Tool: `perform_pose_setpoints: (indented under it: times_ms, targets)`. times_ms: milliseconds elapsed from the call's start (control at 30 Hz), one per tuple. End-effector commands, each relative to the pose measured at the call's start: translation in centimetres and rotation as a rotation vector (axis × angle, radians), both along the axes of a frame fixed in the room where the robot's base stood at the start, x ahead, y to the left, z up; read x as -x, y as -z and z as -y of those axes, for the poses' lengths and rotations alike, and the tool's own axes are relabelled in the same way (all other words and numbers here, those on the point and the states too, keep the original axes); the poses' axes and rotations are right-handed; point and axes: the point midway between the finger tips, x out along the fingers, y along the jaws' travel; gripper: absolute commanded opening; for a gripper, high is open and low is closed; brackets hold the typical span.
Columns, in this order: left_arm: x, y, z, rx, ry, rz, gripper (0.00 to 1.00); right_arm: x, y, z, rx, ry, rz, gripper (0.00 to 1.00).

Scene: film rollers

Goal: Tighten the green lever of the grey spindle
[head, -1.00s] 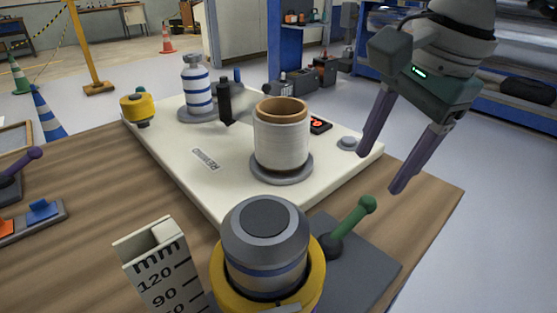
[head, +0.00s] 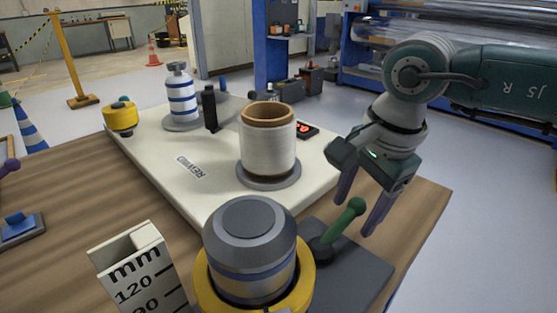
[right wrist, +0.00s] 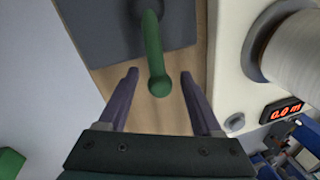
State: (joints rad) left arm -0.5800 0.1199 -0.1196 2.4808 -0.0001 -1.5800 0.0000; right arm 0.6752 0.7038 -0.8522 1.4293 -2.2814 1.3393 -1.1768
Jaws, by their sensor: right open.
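The grey spindle (head: 250,250) stands upright in a yellow collar (head: 305,285) at the front middle of the head view. The green lever (head: 343,222) rises from a dark grey base plate (head: 350,275) to its right, tilted up to the right and ending in a ball. My right gripper (head: 355,212) is open and empty, pointing down beside the lever's ball end. In the right wrist view the lever (right wrist: 154,55) points toward the gap between the open fingers (right wrist: 158,88), its ball just about level with the fingertips. I cannot tell whether they touch. My left gripper is not in view.
A millimetre gauge (head: 135,270) stands left of the spindle. The table's right edge is near the gripper.

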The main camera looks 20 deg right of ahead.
Motion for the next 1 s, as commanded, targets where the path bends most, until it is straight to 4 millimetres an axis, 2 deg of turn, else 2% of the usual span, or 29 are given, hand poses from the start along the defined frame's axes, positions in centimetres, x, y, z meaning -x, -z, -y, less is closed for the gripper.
perform_pose_setpoints:
  times_ms: [67, 633, 1000]
  targets:
    - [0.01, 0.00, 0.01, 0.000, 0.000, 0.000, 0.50, 0.00, -0.02, 0.00, 0.000, 0.000, 0.000, 0.64]
    - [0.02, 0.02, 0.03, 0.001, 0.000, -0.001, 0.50, 0.01, -0.05, 0.00, 0.000, 0.001, 0.000, 0.00]
    - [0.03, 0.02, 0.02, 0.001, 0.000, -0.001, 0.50, -0.01, -0.06, 0.00, 0.000, 0.001, 0.000, 0.00]
